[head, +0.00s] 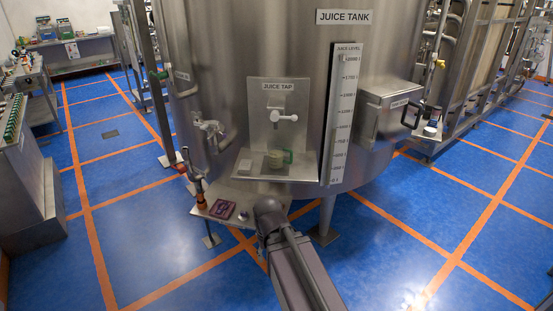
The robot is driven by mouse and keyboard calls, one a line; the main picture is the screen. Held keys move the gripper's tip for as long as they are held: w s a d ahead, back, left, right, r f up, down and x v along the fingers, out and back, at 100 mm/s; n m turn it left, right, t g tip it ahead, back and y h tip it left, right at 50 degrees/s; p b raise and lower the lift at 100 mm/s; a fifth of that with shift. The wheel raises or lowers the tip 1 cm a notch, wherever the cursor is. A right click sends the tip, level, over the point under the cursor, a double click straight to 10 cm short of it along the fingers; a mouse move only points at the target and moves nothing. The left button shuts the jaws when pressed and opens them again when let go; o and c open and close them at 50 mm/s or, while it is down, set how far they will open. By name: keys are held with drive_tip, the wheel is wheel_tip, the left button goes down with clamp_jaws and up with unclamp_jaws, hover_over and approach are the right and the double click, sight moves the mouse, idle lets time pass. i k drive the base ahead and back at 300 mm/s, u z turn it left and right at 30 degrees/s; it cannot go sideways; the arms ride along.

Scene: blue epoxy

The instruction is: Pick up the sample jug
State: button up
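My arm reaches up from the bottom of the picture and ends just below and in front of the shelf. My gripper itself does not show; it is hidden beyond the end of the arm. I cannot see it touching the jug.
A lower steel plate (210,190) left of my arm holds a dark red item (221,209) and an orange-and-black fitting (200,197). A steel valve (210,130) juts out from the tank. A white container (430,131) sits at right. Blue floor is open on both sides.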

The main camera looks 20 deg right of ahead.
sight(275, 149)
drive_tip(key=z, duration=0.1)
drive_tip(key=i, duration=0.95)
drive_tip(key=u, duration=0.05)
